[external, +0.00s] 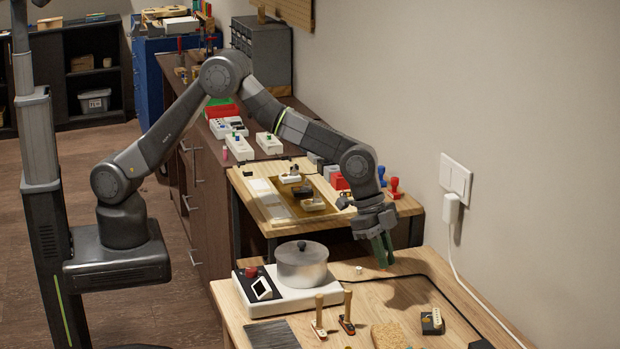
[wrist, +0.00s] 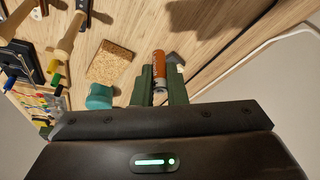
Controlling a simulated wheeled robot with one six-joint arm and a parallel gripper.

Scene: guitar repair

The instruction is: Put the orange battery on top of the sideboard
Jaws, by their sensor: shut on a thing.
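My gripper (external: 382,254) is above the wooden table in the foreground, to the right of the hot plate with the pot. In the wrist view the green fingers of my gripper (wrist: 161,90) are shut on the orange battery (wrist: 160,66), which sticks out beyond the fingertips. In the external view I cannot make out the battery. The sideboard (external: 208,180) is a long brown cabinet with drawers along the wall, farther back and left of my gripper. Several devices stand on its top.
A white hot plate (external: 290,299) carries a metal pot (external: 302,264). A second wooden table (external: 262,213) with tools stands between the foreground table and the sideboard. Wooden-handled tools (external: 347,312) and a cork block (external: 389,336) lie on the foreground table. A cable runs down the wall.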

